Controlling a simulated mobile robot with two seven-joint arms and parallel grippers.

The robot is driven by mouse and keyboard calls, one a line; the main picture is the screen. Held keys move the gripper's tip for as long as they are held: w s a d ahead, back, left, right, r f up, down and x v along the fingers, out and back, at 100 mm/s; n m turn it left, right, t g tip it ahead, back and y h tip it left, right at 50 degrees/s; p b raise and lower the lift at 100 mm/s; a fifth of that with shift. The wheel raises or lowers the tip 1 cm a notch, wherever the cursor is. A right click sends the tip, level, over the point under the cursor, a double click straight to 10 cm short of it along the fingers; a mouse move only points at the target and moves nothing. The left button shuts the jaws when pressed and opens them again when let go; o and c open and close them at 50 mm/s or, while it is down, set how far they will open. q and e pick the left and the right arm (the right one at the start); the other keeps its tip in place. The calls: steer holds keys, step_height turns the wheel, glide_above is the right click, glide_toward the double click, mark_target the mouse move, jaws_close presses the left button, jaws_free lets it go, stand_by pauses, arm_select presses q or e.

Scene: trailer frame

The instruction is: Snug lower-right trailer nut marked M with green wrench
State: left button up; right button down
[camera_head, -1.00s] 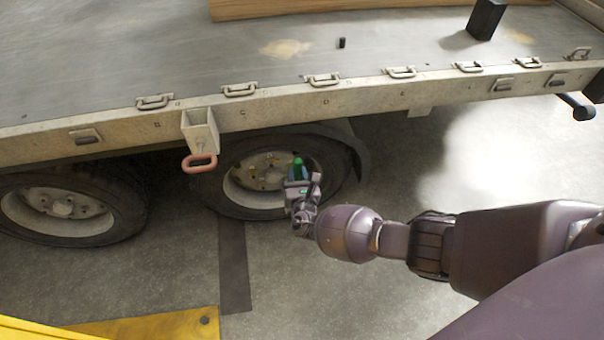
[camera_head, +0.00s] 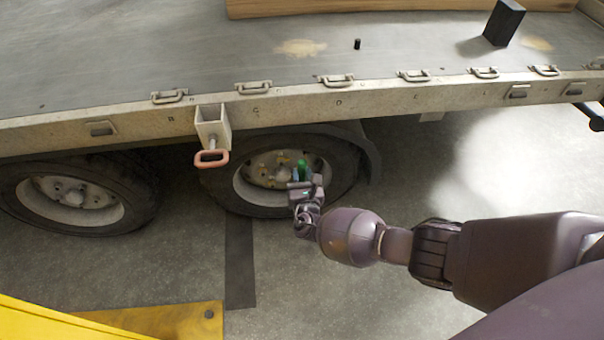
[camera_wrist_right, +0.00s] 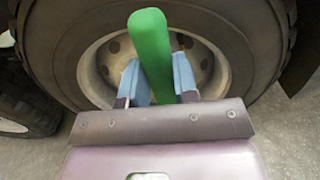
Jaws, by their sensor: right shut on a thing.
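My right gripper (camera_head: 304,178) is shut on the green wrench (camera_head: 302,166), in front of the right-hand trailer wheel (camera_head: 345,178). In the right wrist view the green wrench (camera_wrist_right: 151,50) stands up between the two blue fingers (camera_wrist_right: 158,82) and points toward the wheel rim. The wheel hub with its nuts (camera_head: 276,170) shows just left of the gripper in the head view. The wrench and gripper cover the right part of the rim, and the mark M cannot be read. I cannot tell whether the wrench touches a nut. My left gripper is not in view.
A second wheel (camera_head: 30,190) is at the left. The trailer bed's edge (camera_head: 300,103) runs above the wheels, with a bracket and red ring (camera_head: 212,158) hanging from it. A yellow piece (camera_head: 170,322) is at the lower left. The floor right of the wheel is clear.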

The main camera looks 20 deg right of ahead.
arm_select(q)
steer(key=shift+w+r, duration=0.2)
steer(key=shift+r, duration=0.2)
arm_select(e)
steer(key=shift+s+a+r, duration=0.25)
steer(key=shift+s+a, duration=0.1)
steer(key=shift+s, duration=0.4)
stand_by(0.4)
steer(key=shift+s+f, duration=0.1)
steer(key=shift+s, duration=0.2)
stand_by(0.5)
steer(key=shift+s+a+p, duration=0.2)
steer(key=shift+s+p, duration=0.25)
steer(key=shift+s, duration=0.25)
steer(key=shift+v, duration=1.15)
steer(key=c, duration=1.4)
jaws_free()
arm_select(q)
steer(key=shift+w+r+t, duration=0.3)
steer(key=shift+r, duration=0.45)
arm_select(e)
jaws_close()
